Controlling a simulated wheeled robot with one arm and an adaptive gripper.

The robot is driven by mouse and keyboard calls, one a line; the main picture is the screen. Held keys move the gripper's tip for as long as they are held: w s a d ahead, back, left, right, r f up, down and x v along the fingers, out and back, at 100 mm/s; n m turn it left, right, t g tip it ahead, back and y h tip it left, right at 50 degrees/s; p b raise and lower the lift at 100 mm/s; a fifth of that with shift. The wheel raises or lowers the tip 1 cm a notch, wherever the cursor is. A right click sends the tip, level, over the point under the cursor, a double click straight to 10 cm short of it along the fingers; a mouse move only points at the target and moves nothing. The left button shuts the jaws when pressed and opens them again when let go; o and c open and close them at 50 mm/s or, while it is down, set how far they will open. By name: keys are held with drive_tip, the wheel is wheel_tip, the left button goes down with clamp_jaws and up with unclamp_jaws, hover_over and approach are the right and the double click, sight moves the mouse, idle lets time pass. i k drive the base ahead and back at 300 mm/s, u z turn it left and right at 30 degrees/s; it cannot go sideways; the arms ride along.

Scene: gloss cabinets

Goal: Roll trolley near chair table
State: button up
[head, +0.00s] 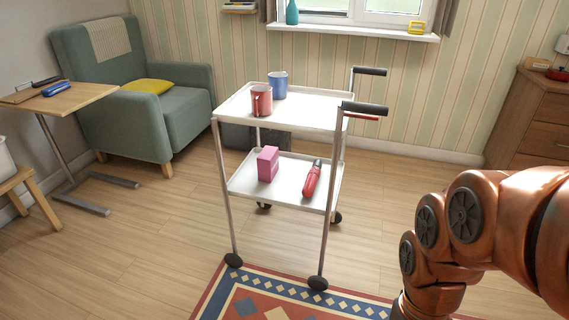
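The trolley (307,113) stands upright in the middle of the head view, with two white trays, metal legs and dark wheels. Two dark handles (365,108) stick out at its right end. A red mug (261,100) and a blue mug (278,85) stand on its top tray. A pink box (268,163) and a red bottle-like object (312,179) are on the lower tray. The chair table (75,99), a small wooden top on a metal frame, stands at the left in front of the green armchair (185,101). My copper-coloured arm is at the lower right; my gripper is out of view.
A patterned rug (243,297) lies at the trolley's near wheels. Wooden floor (150,240) is clear between trolley and chair table. A wooden stool (22,185) is at the left edge, a drawer chest (535,122) at the right. A dark box (237,138) sits behind the trolley.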

sight(319, 112)
drive_tip(key=z, duration=0.65)
drive_tip(key=i, duration=1.4)
drive_tip(key=u, duration=4.15)
